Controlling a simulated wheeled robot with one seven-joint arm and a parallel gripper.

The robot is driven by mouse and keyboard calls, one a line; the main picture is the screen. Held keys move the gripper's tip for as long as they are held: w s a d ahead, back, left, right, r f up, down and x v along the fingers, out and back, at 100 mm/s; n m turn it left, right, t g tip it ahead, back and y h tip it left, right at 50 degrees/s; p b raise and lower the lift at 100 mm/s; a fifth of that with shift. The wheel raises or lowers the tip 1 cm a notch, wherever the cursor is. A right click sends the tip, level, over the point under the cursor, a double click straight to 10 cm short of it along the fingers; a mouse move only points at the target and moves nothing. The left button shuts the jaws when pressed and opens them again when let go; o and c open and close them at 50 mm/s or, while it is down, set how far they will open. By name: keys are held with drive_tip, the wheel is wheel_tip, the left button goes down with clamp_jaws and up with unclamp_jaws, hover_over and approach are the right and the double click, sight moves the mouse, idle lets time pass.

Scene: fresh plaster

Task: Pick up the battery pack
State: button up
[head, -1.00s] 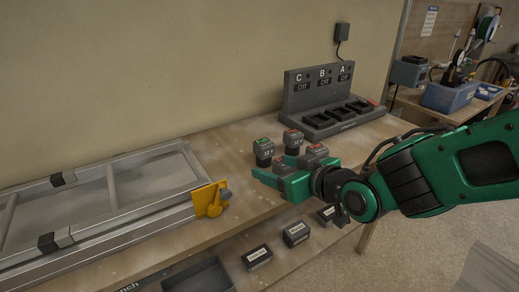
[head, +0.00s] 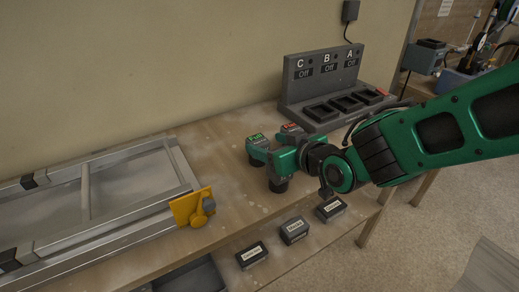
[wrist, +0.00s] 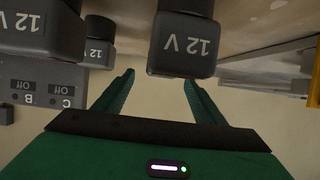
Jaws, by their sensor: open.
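Several dark battery packs marked 12 V stand on the workbench (head: 228,205). One with a green top (head: 257,146) stands just left of my gripper (head: 277,166) in the head view, and one with a red top (head: 291,131) stands behind. A dark pack base (head: 279,185) shows below my gripper, its top hidden. In the wrist view, which is upside down, a 12 V pack (wrist: 184,42) stands ahead near the right finger, others at left (wrist: 38,28) and (wrist: 99,45). My gripper (wrist: 158,80) is open, with nothing held between its fingers.
A charger (head: 330,90) with bays C, B and A, each reading Off, stands at the back right. A metal frame with a yellow clamp (head: 192,207) lies at left. Labelled boxes (head: 293,231) sit on a lower shelf, beside a dark tray (head: 190,277).

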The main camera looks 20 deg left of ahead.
sight(263, 143)
drive_tip(key=shift+f+x, duration=0.2)
drive_tip(key=shift+x, duration=2.75)
drive_tip(key=shift+s, duration=0.1)
drive_tip(key=c, duration=1.4)
